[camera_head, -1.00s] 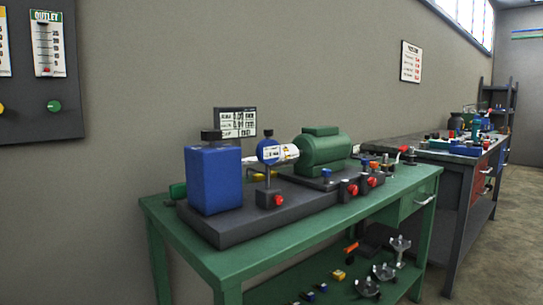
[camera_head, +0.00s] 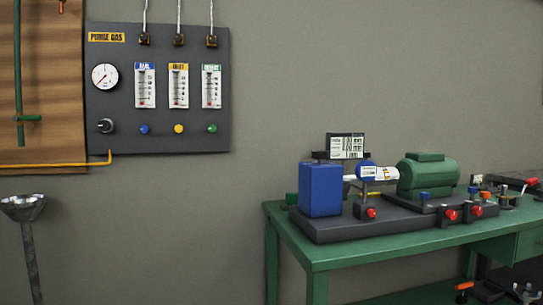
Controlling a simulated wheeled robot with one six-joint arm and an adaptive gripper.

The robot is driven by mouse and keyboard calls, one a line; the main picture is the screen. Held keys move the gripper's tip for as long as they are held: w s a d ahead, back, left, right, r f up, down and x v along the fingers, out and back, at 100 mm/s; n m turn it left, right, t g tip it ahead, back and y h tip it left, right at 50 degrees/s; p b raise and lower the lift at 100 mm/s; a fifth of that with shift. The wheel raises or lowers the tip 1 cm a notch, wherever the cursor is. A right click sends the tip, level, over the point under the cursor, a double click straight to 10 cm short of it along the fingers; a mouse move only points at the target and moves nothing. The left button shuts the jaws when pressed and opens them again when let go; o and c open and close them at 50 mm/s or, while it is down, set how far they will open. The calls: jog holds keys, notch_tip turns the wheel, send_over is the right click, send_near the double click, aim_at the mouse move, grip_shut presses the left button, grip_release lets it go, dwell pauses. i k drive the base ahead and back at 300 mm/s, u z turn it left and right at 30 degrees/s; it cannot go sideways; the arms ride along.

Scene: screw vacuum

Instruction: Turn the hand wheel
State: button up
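I cannot make out a clear hand wheel in the head view. Small round controls do show. A grey knob (camera_head: 105,126) sits under the gauge on the dark purge gas panel (camera_head: 218,138) on the wall at upper left. A green handle (camera_head: 28,118) sticks out beside a vertical green pipe at the far left. Red knobs (camera_head: 371,212) show on the front of the dark machine base (camera_head: 335,229) on the green workbench at right. My gripper is not in view.
The green workbench (camera_head: 292,247) stands at right against the wall, carrying a blue block (camera_head: 320,190), a green motor (camera_head: 428,176) and a small display (camera_head: 347,146). A metal funnel on a stand (camera_head: 24,207) is at lower left. The space between the funnel and the bench looks free.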

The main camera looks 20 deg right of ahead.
aim_at(320, 155)
jog(key=u, duration=0.75)
jog(key=i, duration=0.85)
jog(key=z, duration=0.55)
